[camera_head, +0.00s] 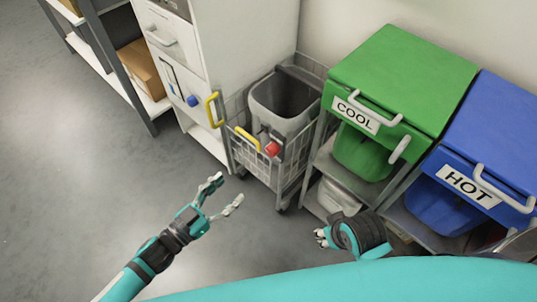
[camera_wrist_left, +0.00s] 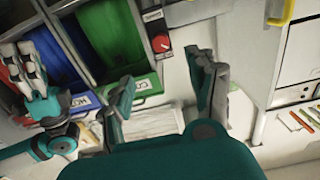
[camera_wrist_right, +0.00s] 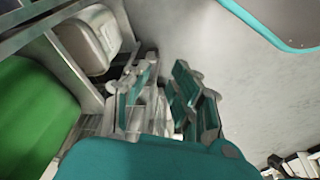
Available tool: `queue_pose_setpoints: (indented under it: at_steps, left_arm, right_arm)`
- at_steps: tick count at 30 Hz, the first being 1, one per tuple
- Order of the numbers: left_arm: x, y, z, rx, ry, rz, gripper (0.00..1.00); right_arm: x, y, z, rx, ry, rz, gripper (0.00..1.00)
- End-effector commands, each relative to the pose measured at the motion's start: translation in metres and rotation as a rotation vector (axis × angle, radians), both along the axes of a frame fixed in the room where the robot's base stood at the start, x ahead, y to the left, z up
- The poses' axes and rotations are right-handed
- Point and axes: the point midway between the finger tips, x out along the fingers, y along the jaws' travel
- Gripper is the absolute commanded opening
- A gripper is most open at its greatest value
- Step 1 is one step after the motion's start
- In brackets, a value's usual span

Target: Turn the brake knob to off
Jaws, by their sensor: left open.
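A red knob (camera_head: 272,148) sits on a dark bracket at the front of the wire cart (camera_head: 268,178). The red knob also shows in the left wrist view (camera_wrist_left: 161,43), beyond my fingers, with a small label plate above it. My left gripper (camera_head: 229,189) is open and empty, below and left of the knob in the head view and apart from it. In the left wrist view its fingers (camera_wrist_left: 165,72) are spread. My right gripper (camera_head: 322,236) is at the lower middle, below the shelf rack. Its fingers (camera_wrist_right: 165,75) show in the right wrist view; their opening is unclear.
A white cabinet (camera_head: 205,50) with a blue knob (camera_head: 192,101) stands left. Green COOL (camera_head: 400,75) and blue HOT (camera_head: 495,130) bins stand right. The floor at left is clear.

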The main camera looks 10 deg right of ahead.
Motion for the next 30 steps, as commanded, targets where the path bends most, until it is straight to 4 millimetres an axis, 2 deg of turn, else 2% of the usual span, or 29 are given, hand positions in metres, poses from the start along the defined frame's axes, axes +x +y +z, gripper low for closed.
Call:
queue_pose_setpoints:
  at_steps: [14, 21, 30]
  left_arm:
    - [0.062, -0.084, -0.001, 0.000, -0.001, 0.002, 0.58]
    - [0.085, -0.116, -0.001, 0.000, 0.000, 0.003, 0.58]
    - [0.093, -0.128, -0.001, 0.002, 0.001, 0.002, 0.58]
  right_arm:
    - [-0.013, -0.003, 0.047, 0.001, -0.028, -0.003, 0.23]
    - [-0.013, -0.003, 0.037, 0.000, -0.025, -0.004, 0.23]
    - [-0.013, -0.002, 0.035, 0.000, -0.025, -0.004, 0.23]
